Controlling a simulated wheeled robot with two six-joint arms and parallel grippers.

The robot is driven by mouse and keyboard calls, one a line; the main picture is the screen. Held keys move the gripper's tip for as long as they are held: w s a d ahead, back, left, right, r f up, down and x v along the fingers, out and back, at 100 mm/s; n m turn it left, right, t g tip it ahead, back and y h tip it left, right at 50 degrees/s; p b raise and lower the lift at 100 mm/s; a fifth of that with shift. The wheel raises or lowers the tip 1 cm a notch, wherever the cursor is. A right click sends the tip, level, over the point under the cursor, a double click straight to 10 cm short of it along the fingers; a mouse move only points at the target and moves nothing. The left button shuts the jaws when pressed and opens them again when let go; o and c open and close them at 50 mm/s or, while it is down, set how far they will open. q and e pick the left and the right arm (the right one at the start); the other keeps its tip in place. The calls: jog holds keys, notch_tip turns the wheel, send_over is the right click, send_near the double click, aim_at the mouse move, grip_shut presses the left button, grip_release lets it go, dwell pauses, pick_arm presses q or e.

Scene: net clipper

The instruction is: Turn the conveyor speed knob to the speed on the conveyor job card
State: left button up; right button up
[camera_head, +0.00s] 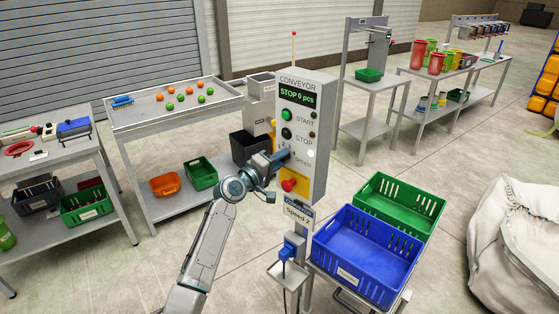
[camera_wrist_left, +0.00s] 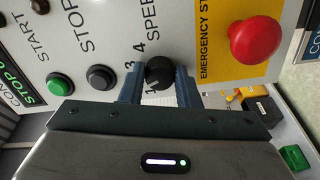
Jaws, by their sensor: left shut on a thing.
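The grey conveyor control box (camera_head: 318,140) stands at the centre of the head view, its display reading "STOP 0 pcs". The job card (camera_head: 298,211) below it reads "Speed 2". My left gripper (camera_head: 283,157) reaches the box front at the speed knob, which it hides in the head view. In the left wrist view the black speed knob (camera_wrist_left: 159,73) sits between the blue-grey fingers of my left gripper (camera_wrist_left: 159,88), which are shut on it. The figures 3 and 4 show beside the knob; I cannot tell its exact setting. My right gripper is not in view.
The red emergency stop (camera_wrist_left: 255,38) is close to the right of the fingers in the wrist view. The green start button (camera_wrist_left: 60,83) and black stop button (camera_wrist_left: 101,77) are to the left. A blue crate (camera_head: 366,255) and a green crate (camera_head: 400,205) stand right of the box.

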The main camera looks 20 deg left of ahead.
pick_arm(q)
jog(key=o, duration=0.8)
jog(key=shift+o, duration=0.9)
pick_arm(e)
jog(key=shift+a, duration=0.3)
pick_arm(q)
jog(key=shift+a, duration=0.1)
jog(key=b+v, duration=0.3)
jog(key=v, duration=0.7)
jog(key=shift+s, duration=0.3)
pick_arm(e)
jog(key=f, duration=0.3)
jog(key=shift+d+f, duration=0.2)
pick_arm(q)
jog(key=shift+a, duration=0.15)
